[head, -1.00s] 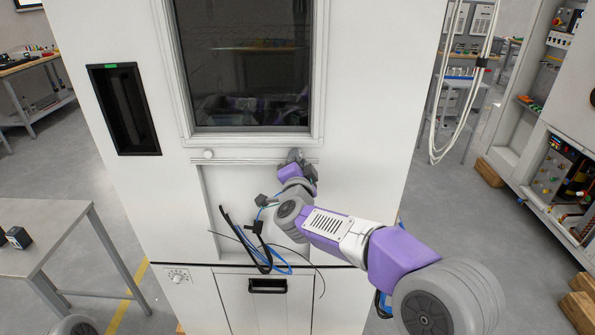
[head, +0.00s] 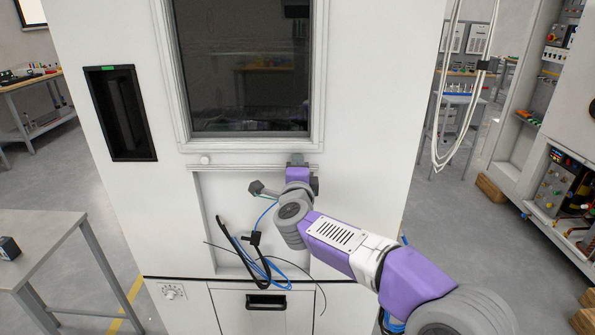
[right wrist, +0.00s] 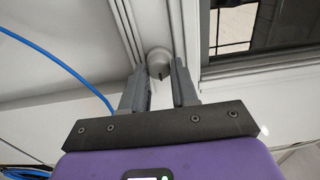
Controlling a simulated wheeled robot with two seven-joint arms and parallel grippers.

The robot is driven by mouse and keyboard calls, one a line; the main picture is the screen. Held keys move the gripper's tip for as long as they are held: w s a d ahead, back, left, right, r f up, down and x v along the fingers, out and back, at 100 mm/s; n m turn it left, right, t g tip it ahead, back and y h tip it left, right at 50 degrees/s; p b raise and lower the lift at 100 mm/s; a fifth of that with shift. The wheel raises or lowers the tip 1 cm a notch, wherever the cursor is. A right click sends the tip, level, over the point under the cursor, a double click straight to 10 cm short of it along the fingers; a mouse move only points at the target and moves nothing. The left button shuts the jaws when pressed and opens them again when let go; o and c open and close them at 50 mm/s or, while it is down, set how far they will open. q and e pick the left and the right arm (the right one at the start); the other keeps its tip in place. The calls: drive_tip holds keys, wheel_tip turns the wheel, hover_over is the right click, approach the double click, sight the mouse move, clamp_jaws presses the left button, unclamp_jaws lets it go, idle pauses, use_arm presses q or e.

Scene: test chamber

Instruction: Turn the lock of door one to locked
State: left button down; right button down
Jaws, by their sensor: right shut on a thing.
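The white chamber front has a dark window door (head: 243,70) in a light frame, which looks shut. A small round white knob (head: 205,160) shows on the rail under the window's left part. My right gripper (head: 297,160) is at the rail's right end, just below the window corner. In the right wrist view it is shut on a round grey lock knob (right wrist: 160,60), with a finger on each side. A short dark mark shows on the knob's face. In the head view my gripper hides this knob. No door number is readable. My left gripper is out of view.
A black cable and blue cable (head: 255,240) hang in the recess below the rail, close to my right arm. A dark handle slot (head: 120,112) is at the left. A grey table (head: 35,235) stands at the lower left. A lower drawer handle (head: 266,302) sits below.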

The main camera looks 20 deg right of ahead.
idle(0.3)
drive_tip(key=c, duration=0.9)
unclamp_jaws()
drive_tip(key=v, duration=0.7)
drive_tip(key=shift+s+a, duration=0.1)
drive_tip(key=shift+s, duration=0.2)
